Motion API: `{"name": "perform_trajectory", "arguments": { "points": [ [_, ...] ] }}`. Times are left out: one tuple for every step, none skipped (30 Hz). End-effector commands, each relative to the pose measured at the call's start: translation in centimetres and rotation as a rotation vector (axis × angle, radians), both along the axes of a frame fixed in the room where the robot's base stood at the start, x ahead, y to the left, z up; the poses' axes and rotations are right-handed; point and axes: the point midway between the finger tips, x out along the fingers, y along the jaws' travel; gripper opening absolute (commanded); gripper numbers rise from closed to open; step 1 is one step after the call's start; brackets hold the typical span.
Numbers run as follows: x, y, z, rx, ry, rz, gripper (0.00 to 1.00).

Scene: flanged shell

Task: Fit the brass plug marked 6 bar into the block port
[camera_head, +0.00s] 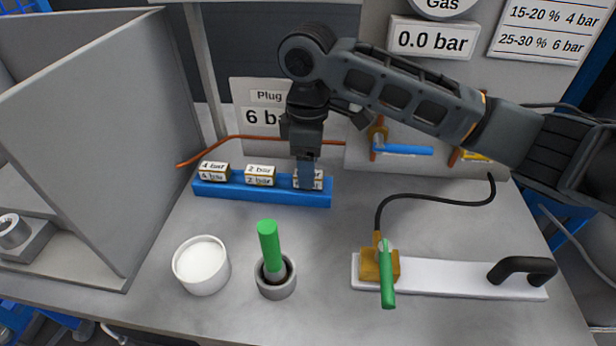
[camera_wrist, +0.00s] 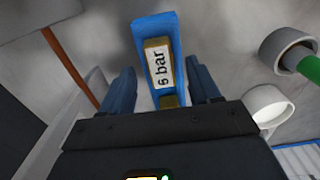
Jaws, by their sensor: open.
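The brass plug marked 6 bar (camera_wrist: 158,67) sits at the right end of the blue rack (camera_head: 262,193), label up. In the head view my gripper (camera_head: 308,177) partly covers this plug (camera_head: 319,181). In the wrist view my open gripper (camera_wrist: 162,75) has one finger on each side of the plug and the rack, with gaps showing. I cannot tell how far above it the fingertips are. The brass block (camera_head: 368,266) stands on the white plate (camera_head: 450,279) at the front right, with a green lever across it. Its port is not clearly visible.
Plugs marked 4 bar (camera_head: 213,172) and 2 bar (camera_head: 260,176) share the rack. A white cup (camera_head: 201,265) and a grey cup (camera_head: 276,285) with a green-handled tool stand in front. A tall grey panel (camera_head: 110,150) bounds the left. A black hose (camera_head: 430,198) arches behind the block.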

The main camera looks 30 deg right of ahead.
Motion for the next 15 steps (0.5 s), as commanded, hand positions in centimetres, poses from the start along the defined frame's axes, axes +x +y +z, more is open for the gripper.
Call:
{"name": "perform_trajectory", "arguments": {
  "points": [
    [0.0,-0.1,-0.7,0.000,0.001,-0.001,0.62],
    [0.0,-0.1,-1.1,0.000,0.001,-0.001,0.62],
    [0.0,-0.1,-1.6,0.000,0.001,-0.001,0.62],
    [0.0,0.0,-1.9,-0.001,0.001,-0.001,0.62],
    [0.0,0.0,-2.1,0.000,0.000,-0.002,0.62],
    [0.0,0.0,-2.4,0.000,0.000,-0.002,0.62],
    [0.0,0.0,-2.5,0.000,0.000,-0.001,0.62],
    [0.0,0.0,-2.6,0.000,0.000,-0.001,0.62],
    [0.0,0.0,-2.6,-0.001,-0.001,-0.001,0.62],
    [0.0,0.0,-2.6,-0.001,-0.001,-0.001,0.62],
    [0.0,0.0,-2.6,-0.001,-0.001,-0.001,0.62],
    [0.0,0.0,-2.6,-0.001,-0.001,-0.001,0.62],
    [0.0,0.0,-2.6,-0.001,-0.001,-0.001,0.62],
    [0.0,0.0,-2.6,-0.001,-0.001,0.000,0.62],
    [0.0,0.0,-2.6,-0.001,-0.001,0.000,0.58]
  ]
}}
